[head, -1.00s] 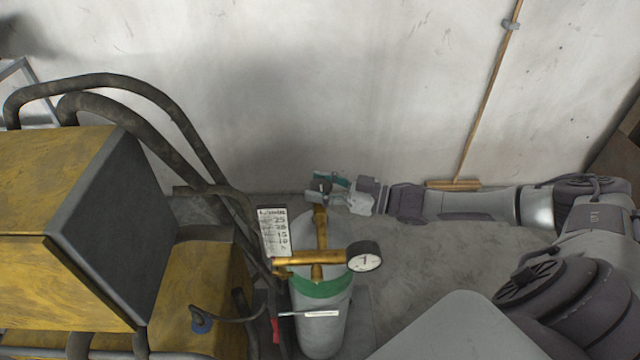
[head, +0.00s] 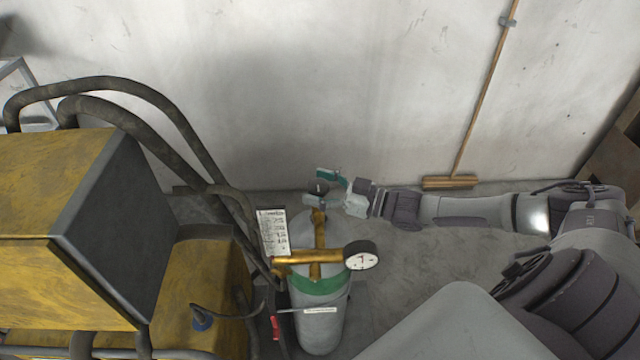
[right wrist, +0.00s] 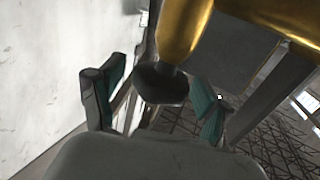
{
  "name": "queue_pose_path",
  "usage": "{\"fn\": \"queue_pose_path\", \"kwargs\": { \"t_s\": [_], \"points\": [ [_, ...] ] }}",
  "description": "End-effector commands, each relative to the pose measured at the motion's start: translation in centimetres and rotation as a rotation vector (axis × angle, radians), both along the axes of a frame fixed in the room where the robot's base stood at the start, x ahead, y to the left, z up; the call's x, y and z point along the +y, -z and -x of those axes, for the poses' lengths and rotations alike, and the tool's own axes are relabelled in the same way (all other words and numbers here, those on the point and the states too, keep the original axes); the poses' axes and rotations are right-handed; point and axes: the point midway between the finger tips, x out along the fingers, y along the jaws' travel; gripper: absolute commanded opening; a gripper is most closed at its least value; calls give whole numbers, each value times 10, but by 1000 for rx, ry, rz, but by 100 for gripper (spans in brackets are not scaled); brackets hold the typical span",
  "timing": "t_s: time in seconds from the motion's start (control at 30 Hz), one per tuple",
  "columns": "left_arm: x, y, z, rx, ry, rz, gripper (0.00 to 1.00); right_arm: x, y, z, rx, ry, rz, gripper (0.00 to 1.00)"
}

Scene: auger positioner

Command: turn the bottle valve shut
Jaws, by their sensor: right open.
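The grey gas bottle (head: 322,328) with a green band stands upright beside the yellow machine. A brass fitting (head: 319,232) with a round gauge (head: 361,255) sits on its top. The bottle valve's dark knob (head: 318,187) is at the far end of the brass stem; it also shows in the right wrist view (right wrist: 162,84). My right gripper (head: 322,186) is open, its teal-padded fingers on either side of the knob. In the right wrist view the knob lies between the fingers (right wrist: 155,103); I cannot tell whether they touch it. My left gripper is out of view.
The yellow machine (head: 60,200) with thick dark hoses (head: 165,100) fills the left side. A label card (head: 273,232) hangs by the bottle. A pale wall (head: 330,80) stands behind, with a broom (head: 450,182) leaning on it. Floor right of the bottle is clear.

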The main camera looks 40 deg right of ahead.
Motion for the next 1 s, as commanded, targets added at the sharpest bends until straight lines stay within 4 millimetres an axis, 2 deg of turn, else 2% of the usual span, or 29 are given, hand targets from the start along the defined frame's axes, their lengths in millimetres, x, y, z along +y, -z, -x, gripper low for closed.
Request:
{"fn": "queue_pose_path", "kwargs": {
  "t_s": [0.17, 0.5, 0.7, 1.0],
  "points": [
    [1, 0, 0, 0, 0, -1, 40, -7, 2, 10, 4, 1, 1, 77],
    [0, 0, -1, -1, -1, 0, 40, -45, 2, 65, 7, -1, 4, 77],
    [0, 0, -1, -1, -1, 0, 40, -63, 1, 90, 3, -1, 2, 77],
    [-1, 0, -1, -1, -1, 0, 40, -70, 0, 99, 0, 0, 0, 77]
  ]
}}
